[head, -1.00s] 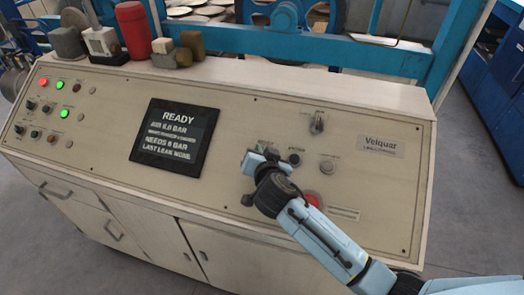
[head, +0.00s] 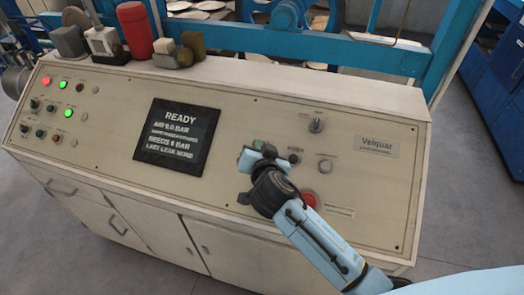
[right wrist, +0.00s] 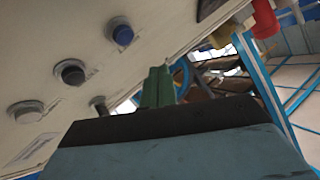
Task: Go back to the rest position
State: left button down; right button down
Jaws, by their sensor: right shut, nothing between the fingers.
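My right gripper (head: 259,147) is over the right half of the beige control panel (head: 230,110), with its light blue arm coming in from the lower right. In the right wrist view its green fingers (right wrist: 158,88) are together and hold nothing. The panel's face slopes past on the left of that view, and the fingers appear clear of it. A blue button (right wrist: 122,33), a black button (right wrist: 72,72) and a grey button (right wrist: 25,110) show there. My wrist partly covers the red button (head: 309,200) in the head view. My left gripper is not in view.
The panel's screen (head: 177,137) reads READY. A selector knob (head: 317,122) sits above the buttons. A red cylinder (head: 135,30) and several blocks stand on the back ledge at the left. A blue frame (head: 350,55) rises behind the panel. Grey floor (head: 465,190) is clear at the right.

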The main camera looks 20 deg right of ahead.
dwell(0.3)
jog(key=s+d+f+n+g+y, duration=0.1)
jog(key=s+d+f+n+g, duration=0.2)
jog(key=s, duration=0.7)
jog(key=s+d+f+n+g, duration=0.2)
jog(key=s+n+g, duration=0.15)
jog(key=s, duration=0.65)
jog(key=s+d+f+n+g+y, duration=0.1)
jog(key=s+d+f+n+g, duration=0.2)
jog(key=s, duration=0.8)
notch_tip(320, 180, down, 30)
jog(key=s+g+b, duration=0.1)
jog(key=g+b, duration=0.2)
jog(key=b, duration=0.3)
jog(key=s+d+f+b, duration=0.2)
jog(key=s+f+b, duration=0.3)
jog(key=s+f, duration=1.1)
notch_tip(320, 180, down, 4)
jog(key=shift+s+g, duration=0.2)
jog(key=shift+g, duration=0.15)
